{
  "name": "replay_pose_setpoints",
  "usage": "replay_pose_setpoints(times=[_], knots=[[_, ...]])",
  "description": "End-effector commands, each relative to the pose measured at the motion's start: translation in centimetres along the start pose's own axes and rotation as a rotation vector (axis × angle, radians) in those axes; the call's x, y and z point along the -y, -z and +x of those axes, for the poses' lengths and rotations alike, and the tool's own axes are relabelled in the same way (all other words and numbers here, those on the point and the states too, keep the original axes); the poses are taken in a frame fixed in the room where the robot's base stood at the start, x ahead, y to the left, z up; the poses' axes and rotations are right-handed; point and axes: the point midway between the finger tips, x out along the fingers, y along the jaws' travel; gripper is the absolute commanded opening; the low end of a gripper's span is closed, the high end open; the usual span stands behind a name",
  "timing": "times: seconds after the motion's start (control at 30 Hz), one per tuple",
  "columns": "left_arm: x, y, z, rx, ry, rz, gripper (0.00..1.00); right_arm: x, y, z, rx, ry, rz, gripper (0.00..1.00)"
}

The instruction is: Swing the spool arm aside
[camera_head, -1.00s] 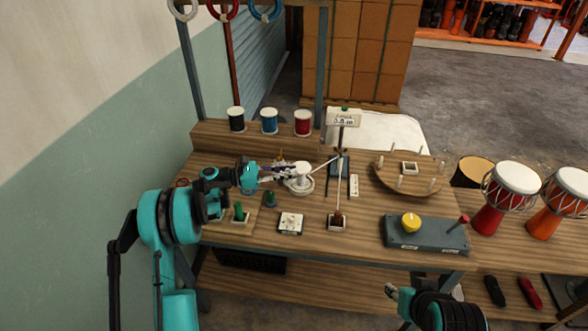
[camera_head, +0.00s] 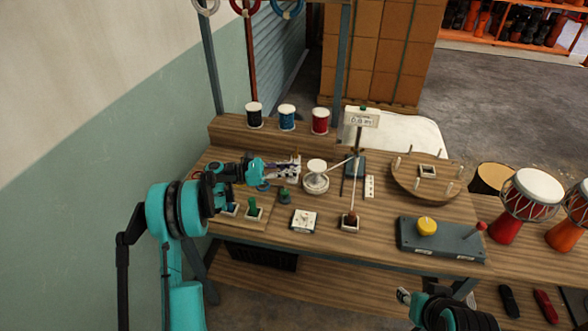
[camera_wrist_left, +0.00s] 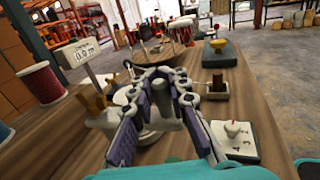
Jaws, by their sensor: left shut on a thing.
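A white spool (camera_head: 316,166) stands on a round pale base near the middle of the workbench. A thin pale rod runs from it up and right toward the upright stand with the display. My left gripper (camera_head: 297,171) is at the spool's left side, low over the bench. In the left wrist view its purple-padded fingers (camera_wrist_left: 162,108) are around a pale post-like part, which I take to be the spool arm; the fingers partly hide it. Part of my right arm (camera_head: 440,312) shows at the bottom; its jaw state is unclear.
A display sign (camera_head: 361,117) stands behind the rod. Black, blue and red spools (camera_head: 320,121) stand on the back ledge. A dial plate (camera_head: 304,220) and a grey box with a yellow knob (camera_head: 427,227) are in front. A round pegged board (camera_head: 410,185) lies right.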

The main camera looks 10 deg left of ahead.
Motion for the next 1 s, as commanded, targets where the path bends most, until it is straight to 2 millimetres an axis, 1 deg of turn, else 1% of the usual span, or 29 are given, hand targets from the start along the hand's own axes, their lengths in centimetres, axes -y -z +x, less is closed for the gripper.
replay_pose_setpoints(times=[0.1,0.13,0.17,0.2,0.23,0.5,0.63,0.77,1.0], knots=[[0.0,0.0,0.0,0.0,0.0,0.0,0.0,0.0,0.0,0.0,0.0,0.0,0.0,0.4],[0.0,0.0,0.0,0.0,0.0,0.0,0.15,0.0,0.0,0.0,0.0,0.0,0.0,0.4],[0.0,0.0,0.0,0.0,0.0,0.0,0.23,0.0,0.0,0.0,0.0,0.0,0.0,0.4],[0.0,0.0,0.0,0.0,0.0,0.0,0.34,0.0,0.0,0.0,0.0,0.0,0.0,0.4],[0.0,0.0,0.0,0.0,0.0,0.0,0.37,0.0,0.0,0.0,0.0,0.0,0.0,0.4],[0.0,0.0,0.0,0.0,0.0,0.0,0.37,0.0,0.0,0.0,0.0,0.0,0.0,0.4],[0.0,0.0,-0.9,0.0,-0.001,0.0,0.37,0.0,0.0,0.0,0.0,0.0,0.0,0.4],[-0.1,0.0,-3.2,0.0,-0.003,0.0,0.37,0.0,0.0,0.0,0.0,0.0,0.0,0.4],[-0.1,0.1,-8.5,0.0,-0.004,0.0,0.37,0.0,0.0,0.0,0.0,0.0,0.0,0.4]])
